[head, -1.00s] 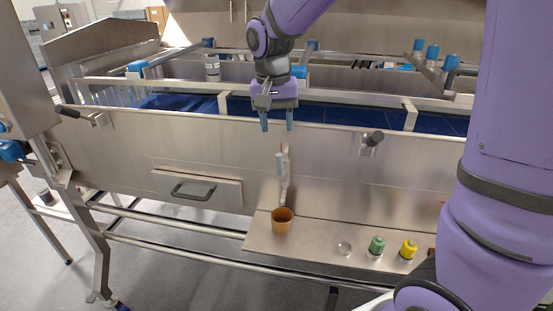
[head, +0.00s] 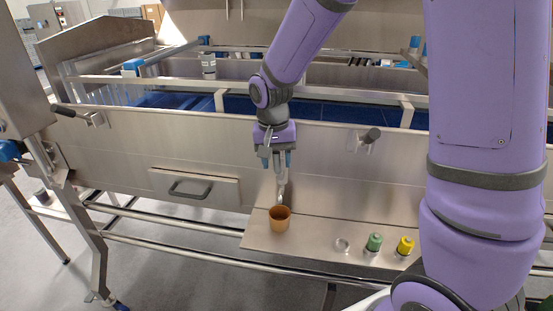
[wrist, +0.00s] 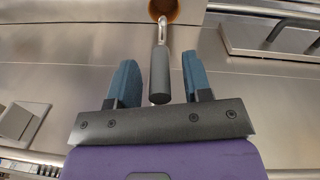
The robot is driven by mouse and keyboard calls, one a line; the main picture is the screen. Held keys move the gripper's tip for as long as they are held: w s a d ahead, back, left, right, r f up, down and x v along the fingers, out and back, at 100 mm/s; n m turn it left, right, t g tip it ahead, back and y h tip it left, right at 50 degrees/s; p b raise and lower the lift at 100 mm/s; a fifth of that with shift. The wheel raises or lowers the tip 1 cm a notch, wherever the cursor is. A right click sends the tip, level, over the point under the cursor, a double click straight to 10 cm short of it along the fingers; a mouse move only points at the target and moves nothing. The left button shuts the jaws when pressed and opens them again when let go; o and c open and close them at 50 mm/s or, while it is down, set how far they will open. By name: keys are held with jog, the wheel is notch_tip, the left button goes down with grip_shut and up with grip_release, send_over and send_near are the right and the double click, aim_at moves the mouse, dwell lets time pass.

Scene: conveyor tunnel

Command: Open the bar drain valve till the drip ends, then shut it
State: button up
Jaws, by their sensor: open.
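The bar drain valve shows as a bright metal spout (head: 282,190) on the steel front panel, above an orange-brown cup (head: 280,219). In the wrist view its dark grey lever handle (wrist: 160,76) points toward me, with the bent metal pipe (wrist: 163,32) beyond it. My gripper (head: 277,162) is open, with its two blue fingers (wrist: 159,62) on either side of the handle and a gap to each. In the head view the gripper hides the handle's upper part. The cup's mouth (wrist: 165,8) is partly cut off in the wrist view. I cannot make out any drip.
The cup stands on a steel shelf (head: 320,250) with a clear round piece (head: 342,245), a green-capped item (head: 374,242) and a yellow-capped item (head: 405,245) to its right. A drawer handle (head: 190,189) is at left. A black-knobbed lever (head: 368,136) sticks out at upper right.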

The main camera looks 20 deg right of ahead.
jog(key=shift+c, duration=0.2)
grip_shut()
